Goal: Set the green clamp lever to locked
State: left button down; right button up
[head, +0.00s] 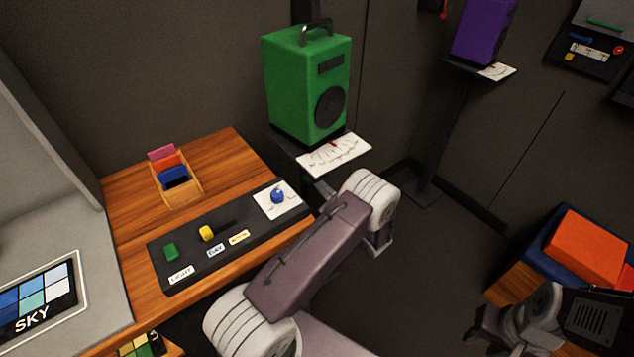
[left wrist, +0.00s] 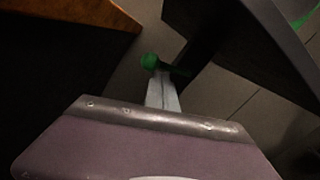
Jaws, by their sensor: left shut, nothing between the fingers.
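The green clamp lever shows in the left wrist view as a green round knob (left wrist: 150,61) on a short dark arm that runs right towards a dark post. My left gripper (left wrist: 160,76) shows there as pale fingers, shut and empty, with their tips right at the knob; I cannot tell whether they touch it.
A green speaker (head: 305,85) stands on a stand with a white card (head: 334,155). A wooden table (head: 225,150) holds a black control panel (head: 190,252) and a small wooden organizer (head: 176,178). An orange box (head: 588,247) lies near my right gripper.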

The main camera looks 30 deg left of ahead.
pick_arm(q)
jog(key=s+d+f+b, duration=0.2)
jog(key=d+f+b, duration=0.1)
jog(key=d, duration=0.7)
jog(key=shift+s+d+f, duration=0.15)
jog(key=shift+s+f, duration=0.25)
jog(key=shift+f, duration=0.4)
